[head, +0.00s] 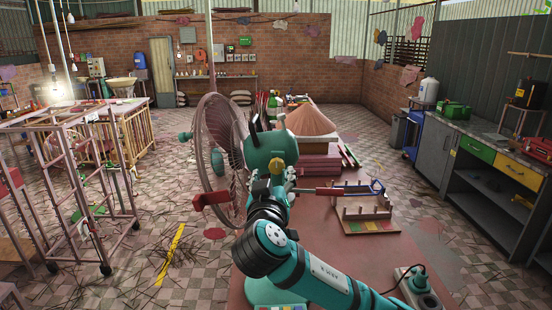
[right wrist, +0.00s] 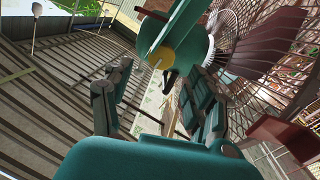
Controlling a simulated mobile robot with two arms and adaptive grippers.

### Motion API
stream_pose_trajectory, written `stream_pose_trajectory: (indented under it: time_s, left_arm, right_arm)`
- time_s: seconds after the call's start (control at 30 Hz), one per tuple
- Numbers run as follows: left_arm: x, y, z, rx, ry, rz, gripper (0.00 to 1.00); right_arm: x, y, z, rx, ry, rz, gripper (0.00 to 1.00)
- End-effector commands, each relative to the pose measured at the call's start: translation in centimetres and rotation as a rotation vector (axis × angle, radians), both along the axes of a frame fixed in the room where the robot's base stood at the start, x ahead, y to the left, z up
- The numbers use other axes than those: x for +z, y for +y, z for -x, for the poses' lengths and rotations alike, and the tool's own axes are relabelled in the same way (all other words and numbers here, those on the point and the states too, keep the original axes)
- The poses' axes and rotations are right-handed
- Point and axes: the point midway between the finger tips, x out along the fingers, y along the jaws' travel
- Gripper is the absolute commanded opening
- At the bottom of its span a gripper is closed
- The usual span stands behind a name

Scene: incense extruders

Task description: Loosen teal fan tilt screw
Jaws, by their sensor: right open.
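The teal fan stands on the table in the head view, with a round wire cage (head: 222,150) and a teal motor housing (head: 270,147). A yellow tilt screw (head: 277,165) shows at the housing's lower part. My right gripper (head: 279,176) is right by it, partly hidden by my wrist. In the right wrist view the fingers of my right gripper (right wrist: 157,80) are spread apart. The yellow screw (right wrist: 161,57) shows beyond the gap between them, under the teal housing (right wrist: 180,38). I cannot tell whether a finger touches it. My left gripper is out of view.
A wooden rack (head: 366,212) with pegs and coloured squares stands right of the fan. A brown powder cone (head: 310,121) is behind. A power strip (head: 418,288) sits at the front right.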

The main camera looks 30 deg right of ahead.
Motion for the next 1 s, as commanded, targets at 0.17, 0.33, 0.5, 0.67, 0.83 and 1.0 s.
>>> stream_pose_trajectory:
  time_s: [0.17, 0.33, 0.5, 0.67, 0.83, 1.0]
  left_arm:
    - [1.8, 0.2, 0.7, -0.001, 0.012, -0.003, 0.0]
    - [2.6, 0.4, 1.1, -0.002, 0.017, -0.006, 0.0]
    - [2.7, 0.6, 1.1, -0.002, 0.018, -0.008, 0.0]
    - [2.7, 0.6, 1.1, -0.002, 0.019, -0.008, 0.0]
    - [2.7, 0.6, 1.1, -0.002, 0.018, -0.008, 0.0]
    - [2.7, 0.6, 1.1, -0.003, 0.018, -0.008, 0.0]
  right_arm:
    - [0.3, -2.3, -2.7, -0.003, 0.003, 0.002, 0.58]
    - [0.2, -3.4, -4.3, -0.001, 0.002, 0.002, 0.58]
    - [-0.1, -3.8, -4.8, 0.001, 0.002, -0.002, 0.58]
    - [-0.1, -3.8, -4.9, 0.002, 0.001, -0.001, 0.58]
    - [-0.1, -3.8, -4.8, 0.001, 0.001, -0.001, 0.45]
    - [-0.1, -3.8, -4.8, 0.001, 0.001, -0.001, 0.23]
